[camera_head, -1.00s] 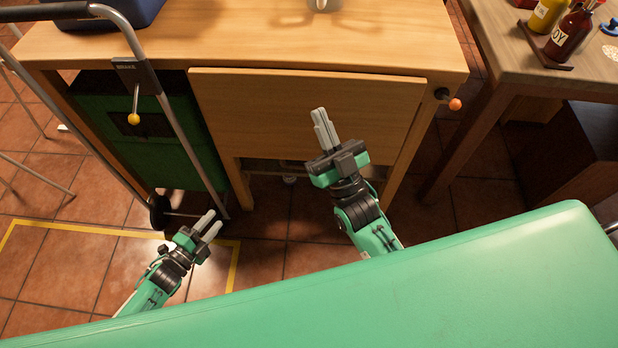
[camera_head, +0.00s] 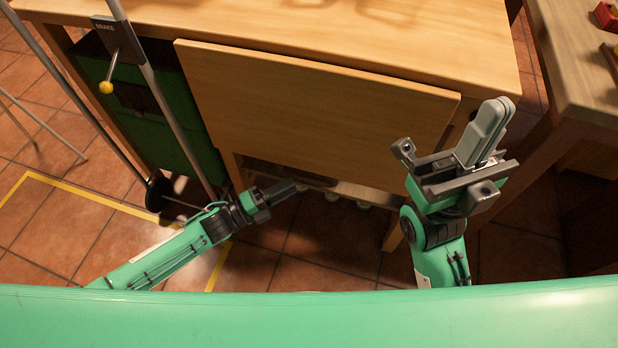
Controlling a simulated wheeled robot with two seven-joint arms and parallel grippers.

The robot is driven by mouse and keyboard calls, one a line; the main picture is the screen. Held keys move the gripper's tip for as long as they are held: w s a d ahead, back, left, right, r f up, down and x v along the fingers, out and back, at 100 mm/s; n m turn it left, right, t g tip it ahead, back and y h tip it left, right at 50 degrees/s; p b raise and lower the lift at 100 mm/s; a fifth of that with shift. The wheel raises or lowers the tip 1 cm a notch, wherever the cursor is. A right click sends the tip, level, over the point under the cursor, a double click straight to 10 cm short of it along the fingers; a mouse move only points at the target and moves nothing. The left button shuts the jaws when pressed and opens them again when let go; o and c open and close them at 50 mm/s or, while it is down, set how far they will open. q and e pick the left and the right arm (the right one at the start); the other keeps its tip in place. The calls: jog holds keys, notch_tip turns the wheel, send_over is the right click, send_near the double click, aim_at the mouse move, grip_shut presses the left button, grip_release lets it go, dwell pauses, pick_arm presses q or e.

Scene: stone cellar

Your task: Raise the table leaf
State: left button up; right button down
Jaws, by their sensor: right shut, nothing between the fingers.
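The wooden table leaf (camera_head: 318,104) hangs down at the front of the wooden table (camera_head: 330,25), below the tabletop's front edge. My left gripper (camera_head: 288,188) is low, near the leaf's lower edge, in front of the dark space under the table. Its fingers are seen side-on and in shadow, so their opening does not show. My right gripper (camera_head: 490,130) is raised at the right of the leaf, its fingers together and empty, pointing up. It appears apart from the leaf. The orange-tipped knob at the table's right front is hidden.
A metal frame with a brake lever and yellow knob (camera_head: 106,87) stands before the table's left side, near a green cabinet (camera_head: 160,115). A second wooden table (camera_head: 580,70) is at the right. Yellow tape (camera_head: 95,208) marks the tiled floor. Several small round items lie under the leaf.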

aim_at(307, 176)
pick_arm(q)
jog(key=b+x, duration=0.1)
jog(key=x, duration=0.5)
jog(key=shift+w+d, duration=0.1)
jog(key=shift+d, duration=0.1)
grip_shut()
